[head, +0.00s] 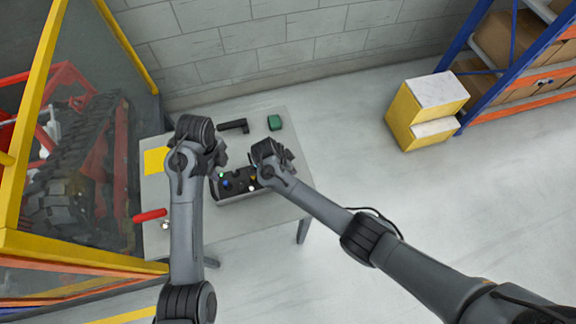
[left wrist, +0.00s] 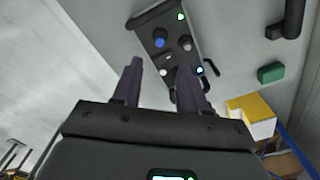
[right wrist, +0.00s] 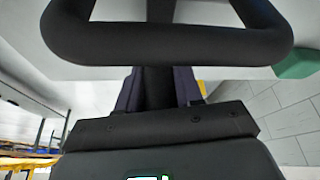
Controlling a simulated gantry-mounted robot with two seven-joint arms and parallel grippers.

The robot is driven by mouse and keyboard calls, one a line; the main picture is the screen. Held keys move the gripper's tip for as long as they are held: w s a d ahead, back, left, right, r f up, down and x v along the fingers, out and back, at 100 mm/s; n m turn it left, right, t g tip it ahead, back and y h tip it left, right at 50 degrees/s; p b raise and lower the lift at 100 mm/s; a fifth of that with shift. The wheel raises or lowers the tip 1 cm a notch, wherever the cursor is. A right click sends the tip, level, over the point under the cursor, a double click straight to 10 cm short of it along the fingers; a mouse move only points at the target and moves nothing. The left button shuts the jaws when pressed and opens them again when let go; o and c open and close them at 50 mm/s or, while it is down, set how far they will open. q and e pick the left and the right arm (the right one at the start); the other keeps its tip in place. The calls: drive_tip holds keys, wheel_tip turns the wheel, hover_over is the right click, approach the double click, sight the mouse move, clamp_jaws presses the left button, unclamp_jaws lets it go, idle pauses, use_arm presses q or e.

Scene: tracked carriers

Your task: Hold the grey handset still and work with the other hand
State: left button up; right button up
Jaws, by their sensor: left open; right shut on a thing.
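The grey handset (head: 232,190) lies on the table below and between my two grippers. In the left wrist view the handset (left wrist: 172,28) shows a blue knob (left wrist: 159,42), a grey knob (left wrist: 185,41) and a lit green lamp (left wrist: 180,16). My left gripper (head: 220,160) is open and empty; its fingers (left wrist: 160,68) are apart, with the handset beyond them. My right gripper (head: 262,165) is at the handset's right end. In the right wrist view its fingers are shut on a dark bar (right wrist: 158,88) joined to a black loop (right wrist: 165,42), seemingly the handset's handle. The handset's right end is partly hidden.
On the table are a green box (head: 275,122), a black tool-like piece (head: 234,126), a yellow sheet (head: 155,160) and a red cylinder (head: 150,215). A yellow-framed enclosure (head: 40,110) with a tracked machine stands at the left. Yellow boxes (head: 402,124) and shelving are at the right.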

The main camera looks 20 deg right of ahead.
use_arm(q)
drive_tip(key=shift+w, duration=0.1)
drive_tip(key=c, duration=0.8)
drive_tip(key=shift+w+d+t, duration=0.25)
drive_tip(key=shift+w+t, duration=0.05)
drive_tip(key=w+d+r+n+t+h, duration=0.25)
drive_tip(key=w+r+n+t, duration=0.5)
drive_tip(key=w+t, duration=0.7)
drive_tip(key=s+a+f+t, duration=0.1)
drive_tip(key=s+f, duration=0.5)
drive_tip(key=s, duration=0.5)
drive_tip(key=s+a+f+t+y, duration=0.1)
drive_tip(key=s+f, duration=0.6)
drive_tip(key=s, duration=0.4)
drive_tip(key=s+a+f+t, duration=0.1)
drive_tip(key=s+f, duration=0.5)
drive_tip(key=s, duration=0.5)
drive_tip(key=shift+s+a+f, duration=0.2)
drive_tip(key=shift+a+f, duration=0.05)
drive_tip(key=shift+a, duration=0.15)
drive_tip(key=shift+y, duration=0.25)
